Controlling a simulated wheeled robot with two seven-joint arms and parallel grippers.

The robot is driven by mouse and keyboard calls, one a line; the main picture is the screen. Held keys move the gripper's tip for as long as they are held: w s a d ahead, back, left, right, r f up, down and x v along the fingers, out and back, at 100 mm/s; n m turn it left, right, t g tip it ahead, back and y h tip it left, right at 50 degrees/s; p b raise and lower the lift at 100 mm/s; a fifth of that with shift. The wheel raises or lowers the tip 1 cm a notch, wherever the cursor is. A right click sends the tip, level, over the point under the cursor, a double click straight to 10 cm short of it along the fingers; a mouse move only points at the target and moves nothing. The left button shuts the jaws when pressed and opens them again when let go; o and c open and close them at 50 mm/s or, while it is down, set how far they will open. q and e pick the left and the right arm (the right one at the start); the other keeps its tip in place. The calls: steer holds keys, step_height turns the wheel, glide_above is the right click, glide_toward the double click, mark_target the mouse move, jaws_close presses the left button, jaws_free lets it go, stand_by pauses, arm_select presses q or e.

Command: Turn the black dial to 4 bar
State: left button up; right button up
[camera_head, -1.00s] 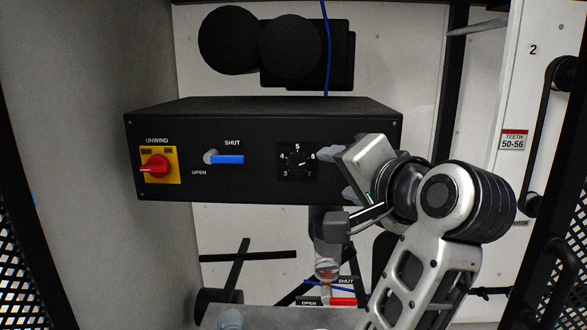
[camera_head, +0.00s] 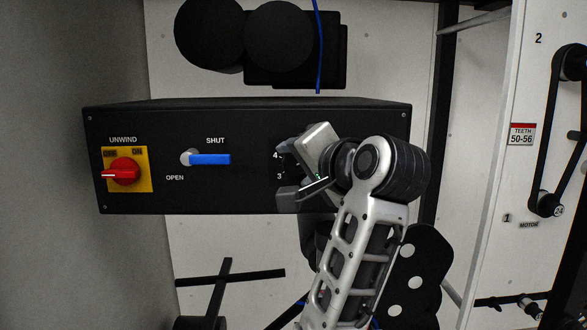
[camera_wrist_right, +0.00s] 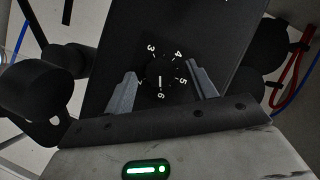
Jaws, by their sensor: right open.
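The black dial (camera_wrist_right: 158,74) is on the front of a black box (camera_head: 250,125). In the right wrist view it has white numbers around it, and its white pointer line points at about 6. In the head view my right gripper hides most of the dial; the 4 and 3 show at its left. My right gripper (camera_head: 289,173) is open in front of the dial. In the right wrist view its fingers (camera_wrist_right: 162,84) stand on either side of the dial; I cannot tell whether they touch it. My left gripper is not in view.
On the same box are a red rotary switch (camera_head: 124,172) on a yellow plate, marked UNWIND, and a blue lever (camera_head: 209,159) between SHUT and OPEN. Black round parts (camera_head: 278,37) stand above the box. A white panel with a belt (camera_head: 570,130) is at the right.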

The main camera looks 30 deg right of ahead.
steer(key=shift+s, duration=0.1)
steer(key=c, duration=1)
steer(key=shift+r, duration=0.1)
